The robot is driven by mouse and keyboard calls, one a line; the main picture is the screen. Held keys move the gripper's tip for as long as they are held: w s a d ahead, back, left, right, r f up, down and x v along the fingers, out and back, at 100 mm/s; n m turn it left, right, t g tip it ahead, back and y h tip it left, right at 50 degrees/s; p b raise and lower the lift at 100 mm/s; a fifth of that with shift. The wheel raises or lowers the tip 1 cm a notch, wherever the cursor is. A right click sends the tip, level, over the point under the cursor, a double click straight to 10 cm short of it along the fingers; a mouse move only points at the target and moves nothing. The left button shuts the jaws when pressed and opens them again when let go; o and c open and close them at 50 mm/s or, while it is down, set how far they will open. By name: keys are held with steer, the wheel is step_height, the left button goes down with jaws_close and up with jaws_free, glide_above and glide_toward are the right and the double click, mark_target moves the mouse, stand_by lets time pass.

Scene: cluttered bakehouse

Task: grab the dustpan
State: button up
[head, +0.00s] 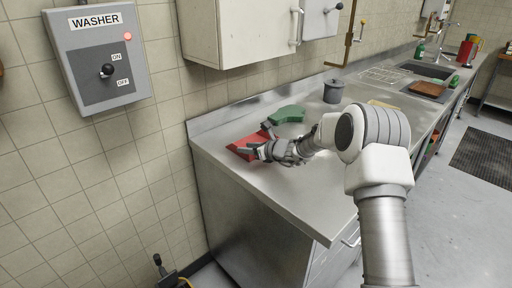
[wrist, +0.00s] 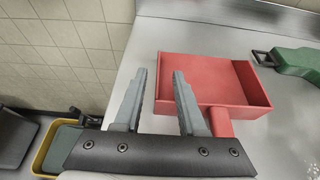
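The red dustpan (wrist: 215,75) lies on the steel counter near its left end, its open tray facing up. Its short red handle (wrist: 221,124) points toward me in the wrist view, just right of my right finger. The dustpan also shows in the head view (head: 241,149), partly hidden behind my gripper (head: 256,143). In the wrist view my gripper (wrist: 159,73) is open, with nothing between its fingers. The right finger overlaps the tray's near left part in the picture; I cannot tell whether it touches. The left finger is left of the dustpan.
A green object (head: 288,114) lies behind the dustpan, with a grey pot (head: 333,91) farther right. A tiled wall and a washer switch box (head: 99,56) are at left. A wall cabinet (head: 245,30) overhangs the counter's back. A yellow-rimmed bucket (wrist: 58,148) stands on the floor.

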steer(key=shift+x, duration=2.15)
steer(key=shift+s+f, duration=0.1)
steer(key=shift+f, duration=0.05)
jaws_close()
